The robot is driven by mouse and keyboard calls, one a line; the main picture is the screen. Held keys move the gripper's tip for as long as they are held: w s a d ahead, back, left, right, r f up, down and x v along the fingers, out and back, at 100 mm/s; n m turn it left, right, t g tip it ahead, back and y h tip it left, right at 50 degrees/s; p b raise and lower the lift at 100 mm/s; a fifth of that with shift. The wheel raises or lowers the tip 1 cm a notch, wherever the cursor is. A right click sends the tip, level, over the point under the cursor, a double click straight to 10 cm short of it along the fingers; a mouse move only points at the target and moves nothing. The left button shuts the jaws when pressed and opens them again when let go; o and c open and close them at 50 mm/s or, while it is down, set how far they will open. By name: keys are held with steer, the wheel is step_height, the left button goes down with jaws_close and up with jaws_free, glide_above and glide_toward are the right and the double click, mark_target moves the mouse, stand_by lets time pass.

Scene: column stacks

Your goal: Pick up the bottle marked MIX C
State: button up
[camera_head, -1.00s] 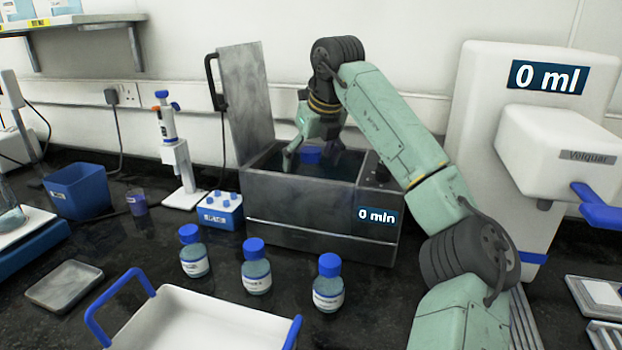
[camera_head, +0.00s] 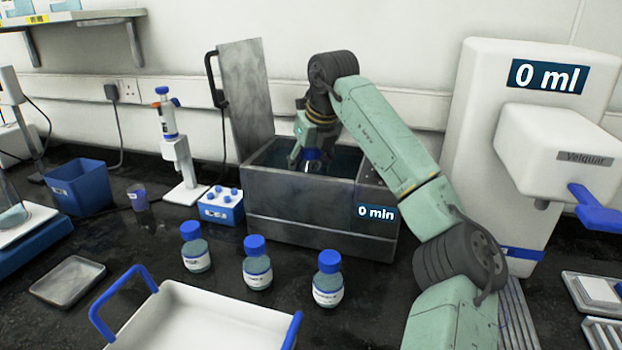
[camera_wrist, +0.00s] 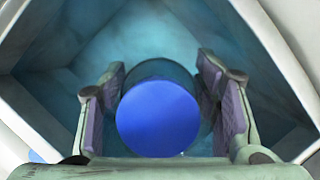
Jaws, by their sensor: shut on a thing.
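My gripper (camera_head: 309,157) reaches down into the open metal water bath (camera_head: 310,218). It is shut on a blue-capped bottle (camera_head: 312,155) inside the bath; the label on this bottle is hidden. In the wrist view, the round blue cap (camera_wrist: 158,117) sits between the two finger pads, with the bath's water around it. Three more blue-capped bottles stand on the bench: a left one (camera_head: 196,255), a middle one (camera_head: 257,272) and a right one (camera_head: 327,287). Their label text is too small to read.
The bath's lid (camera_head: 245,100) stands open at its back left. A white tray with blue handles (camera_head: 200,325) lies in front. A blue tube rack (camera_head: 221,208) and a pipette stand (camera_head: 181,170) are left of the bath. A white dispenser (camera_head: 490,150) stands at the right.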

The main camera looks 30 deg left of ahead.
steer(key=c, duration=0.8)
steer(key=shift+c, duration=1.1)
steer(key=shift+r, duration=0.15)
